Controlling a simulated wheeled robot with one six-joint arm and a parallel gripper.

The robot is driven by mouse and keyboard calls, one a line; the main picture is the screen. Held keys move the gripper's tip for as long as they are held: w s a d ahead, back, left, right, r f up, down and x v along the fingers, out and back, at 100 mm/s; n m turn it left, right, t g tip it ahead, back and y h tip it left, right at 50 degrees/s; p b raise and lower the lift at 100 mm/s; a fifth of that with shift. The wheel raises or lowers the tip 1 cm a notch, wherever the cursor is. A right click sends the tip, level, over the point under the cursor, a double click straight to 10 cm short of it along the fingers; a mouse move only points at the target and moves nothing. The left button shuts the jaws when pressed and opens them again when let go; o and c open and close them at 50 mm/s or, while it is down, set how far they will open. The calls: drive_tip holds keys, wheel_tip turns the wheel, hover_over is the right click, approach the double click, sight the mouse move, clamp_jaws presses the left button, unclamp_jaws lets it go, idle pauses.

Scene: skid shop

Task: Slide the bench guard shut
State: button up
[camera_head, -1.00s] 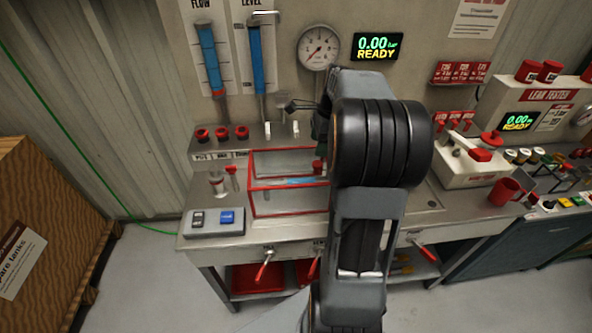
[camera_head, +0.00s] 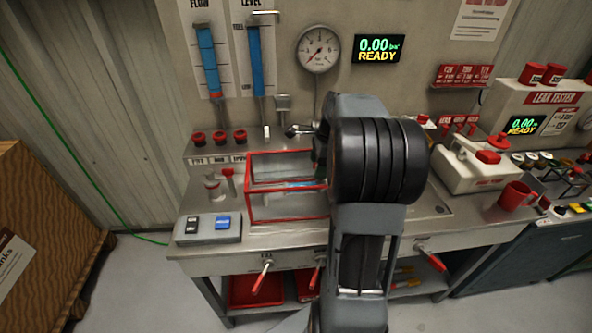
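The bench guard (camera_head: 250,190) is a clear box with a red frame on the steel bench, left of my arm. Its right end is hidden behind my arm, so I cannot tell how far it stands open. A pale blue item (camera_head: 300,186) shows through it. My gripper (camera_head: 319,158) is mostly hidden behind my forearm; only a dark part shows at the guard's right end. I cannot see its fingertips, or whether it touches the guard.
A control box with a blue button (camera_head: 223,222) sits at the bench's front left. Red knobs (camera_head: 219,136) line the raised ledge behind. A red mug (camera_head: 516,195) and a white unit (camera_head: 470,168) stand to the right. Red-handled valves (camera_head: 262,277) hang below the front edge.

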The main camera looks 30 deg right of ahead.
drive_tip(key=c, duration=0.7)
drive_tip(key=shift+d, duration=0.1)
drive_tip(key=shift+s+d+r+p, duration=0.1)
drive_tip(key=shift+s+d+p, duration=0.25)
drive_tip(key=shift+d, duration=0.4)
drive_tip(key=shift+s+d+p, duration=0.2)
drive_tip(key=shift+s+d, duration=0.2)
drive_tip(key=shift+d, duration=0.45)
drive_tip(key=shift+s+d+p, duration=0.3)
drive_tip(key=shift+s+d, duration=0.1)
drive_tip(key=shift+d, duration=0.35)
drive_tip(key=shift+s+d+p, duration=0.25)
drive_tip(key=shift+s+d, duration=0.1)
drive_tip(key=shift+d, duration=0.4)
drive_tip(key=shift+s+d+p, duration=0.3)
drive_tip(key=shift+s+d, duration=0.1)
drive_tip(key=shift+d, duration=0.4)
drive_tip(key=shift+s+d+p, duration=0.3)
drive_tip(key=shift+s+d, duration=0.05)
drive_tip(key=shift+d, duration=0.45)
